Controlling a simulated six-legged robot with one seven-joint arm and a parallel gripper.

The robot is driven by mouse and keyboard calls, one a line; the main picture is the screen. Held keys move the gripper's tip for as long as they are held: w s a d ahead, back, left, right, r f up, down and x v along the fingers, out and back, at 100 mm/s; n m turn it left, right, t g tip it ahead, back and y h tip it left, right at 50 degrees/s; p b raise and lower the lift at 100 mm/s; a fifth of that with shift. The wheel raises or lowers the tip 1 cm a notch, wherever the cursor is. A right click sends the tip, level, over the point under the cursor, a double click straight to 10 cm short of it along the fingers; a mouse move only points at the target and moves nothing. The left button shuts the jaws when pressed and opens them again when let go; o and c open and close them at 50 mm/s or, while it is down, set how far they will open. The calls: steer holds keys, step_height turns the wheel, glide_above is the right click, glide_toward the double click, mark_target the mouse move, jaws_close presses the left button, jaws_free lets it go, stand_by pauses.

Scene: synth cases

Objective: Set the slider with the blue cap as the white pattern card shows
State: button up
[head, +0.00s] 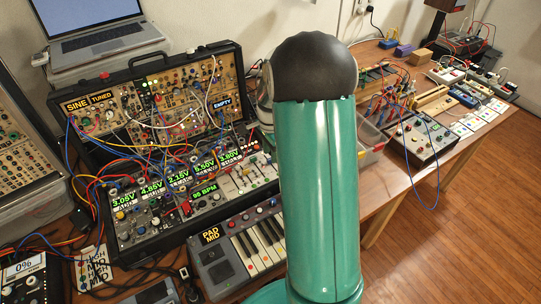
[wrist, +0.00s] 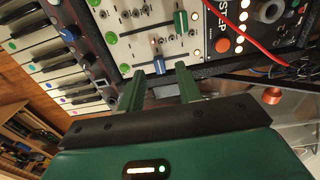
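The slider with the blue cap (wrist: 159,66) is on a pale panel (wrist: 130,28) in the wrist view. My gripper (wrist: 160,71) is open, its green fingertips either side of the blue cap with gaps visible; contact cannot be told. A green slider cap (wrist: 181,20) is just beyond. In the head view the slider panel (head: 249,178) shows left of my arm, which hides my gripper. A white card (head: 94,267) with HIGH and MID words lies at lower left. Several white cards with coloured marks (head: 461,130) lie at right. I cannot tell which is the pattern card.
A red cable (wrist: 249,36) crosses near the STEP label, close to an orange button (wrist: 222,46). Keyboard keys (wrist: 50,68) lie left. The modular rack (head: 150,110) is tangled with cables. A grey box (head: 421,137) with a hanging blue cable stands at right.

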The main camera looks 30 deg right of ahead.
step_height(320, 180, up, 12)
steer(key=shift+f, duration=0.25)
stand_by(0.4)
steer(key=s+a+r+n+t, duration=0.1)
steer(key=s+a+r+n, duration=0.35)
steer(key=a, duration=0.25)
steer(key=s+a+r+n+t, duration=0.2)
steer(key=s+a+r+n, duration=0.2)
steer(key=a+r, duration=0.15)
steer(key=s+a+n+t, duration=0.2)
steer(key=s+a+n, duration=0.7)
steer(key=s, duration=0.3)
steer(key=shift+s+a+r+n+t, duration=0.2)
steer(key=shift+a+r+n+t, duration=0.15)
steer(key=shift+n, duration=0.2)
steer(key=shift+d, duration=0.1)
